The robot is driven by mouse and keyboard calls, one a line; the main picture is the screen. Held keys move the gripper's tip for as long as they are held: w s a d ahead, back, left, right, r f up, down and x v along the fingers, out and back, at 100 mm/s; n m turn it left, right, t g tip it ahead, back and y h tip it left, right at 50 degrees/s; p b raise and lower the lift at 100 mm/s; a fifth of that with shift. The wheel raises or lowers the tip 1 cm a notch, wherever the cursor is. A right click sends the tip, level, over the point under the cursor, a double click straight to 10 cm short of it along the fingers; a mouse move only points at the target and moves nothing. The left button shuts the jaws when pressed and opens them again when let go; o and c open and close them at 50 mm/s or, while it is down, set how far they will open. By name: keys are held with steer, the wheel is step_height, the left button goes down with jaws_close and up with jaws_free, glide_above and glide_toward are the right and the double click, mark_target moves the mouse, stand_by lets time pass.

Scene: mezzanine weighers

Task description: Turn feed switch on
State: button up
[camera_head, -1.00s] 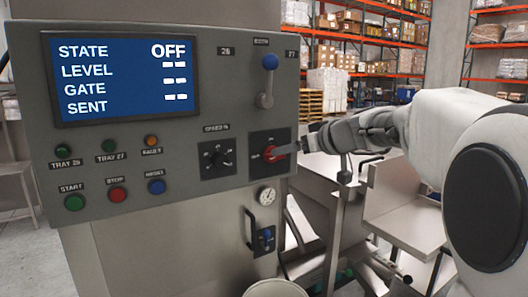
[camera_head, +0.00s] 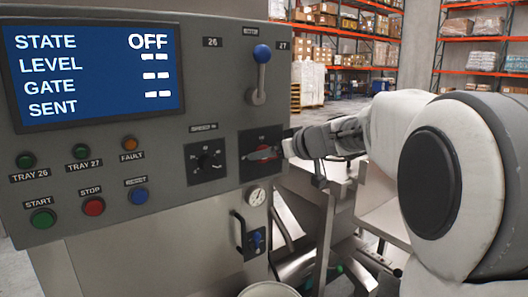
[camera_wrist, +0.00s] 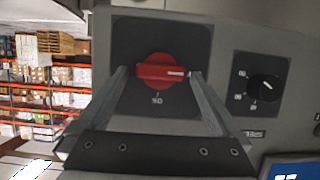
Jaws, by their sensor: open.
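The likely feed switch is a red rotary knob (camera_head: 264,153) on a dark square plate at the panel's lower right. It also shows in the wrist view as a red knob (camera_wrist: 158,72), its pale pointer line lying sideways toward the right. My gripper (camera_wrist: 158,78) is open, with one finger on each side of the knob; I cannot tell if either finger touches it. In the head view my gripper (camera_head: 284,149) reaches the plate from the right. The screen (camera_head: 95,70) reads STATE OFF, with dashes beside other lines.
A black speed dial (camera_head: 207,161) sits left of the red knob. A blue-tipped lever (camera_head: 261,70) is above, and a gauge (camera_head: 256,196) and a handle (camera_head: 239,232) are below. Several coloured buttons, including START (camera_head: 43,218), are at left. Metal chutes stand below my arm.

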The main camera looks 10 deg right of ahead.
steer(key=c, duration=1.3)
steer(key=shift+b, duration=0.3)
steer(key=m+y+b, duration=0.2)
steer(key=m+b, duration=0.1)
steer(key=m, duration=0.1)
steer(key=d+f+m+y+b, duration=0.1)
steer(key=m+y+b, duration=0.2)
steer(key=m, duration=0.2)
steer(key=m+y+b, duration=0.2)
steer(key=m+b, duration=0.1)
steer(key=m, duration=0.1)
steer(key=shift+w+d+f+y, duration=0.15)
steer(key=shift+w+y, duration=0.15)
steer(key=shift+m, duration=0.4)
